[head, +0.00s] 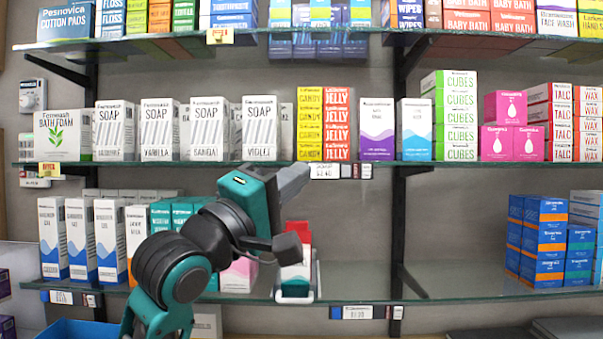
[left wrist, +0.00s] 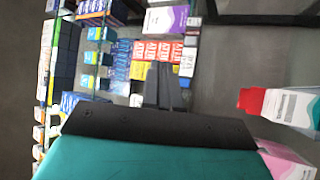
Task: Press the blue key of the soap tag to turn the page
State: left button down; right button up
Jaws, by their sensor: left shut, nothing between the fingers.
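My left gripper (head: 297,180) is shut and empty, its fingertips at the front edge of the middle shelf, below the soap boxes (head: 208,128) and the yellow candy boxes (head: 308,125). Its shut fingers also show in the left wrist view (left wrist: 165,85). A price tag (head: 324,171) sits on that shelf edge just right of the fingertips. Its print is too small to read, so I cannot tell for sure that it is the soap tag. My right gripper is not in view.
A red-topped white box (head: 296,262) stands in a holder on the lower shelf, below my gripper, beside a pink box (head: 239,274). Another tag (head: 357,312) is on the lower shelf edge. The lower shelf is clear right of the holder (head: 365,290).

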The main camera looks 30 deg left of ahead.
pick_arm(q)
jog(key=w+a, duration=0.4)
jog(key=w, duration=0.2)
jog(key=shift+w, duration=0.2)
jog(key=shift+w, duration=0.1)
dwell(1.9)
jog(key=shift+w+a, duration=0.2)
jog(key=shift+w, duration=0.05)
jog(key=shift+w+a+p, duration=0.2)
jog(key=shift+w+p, duration=0.25)
dwell(0.8)
jog(key=shift+s+d, duration=0.1)
jog(key=shift+s, duration=0.05)
jog(key=shift+s+d, duration=0.3)
jog(key=shift+s, duration=0.35)
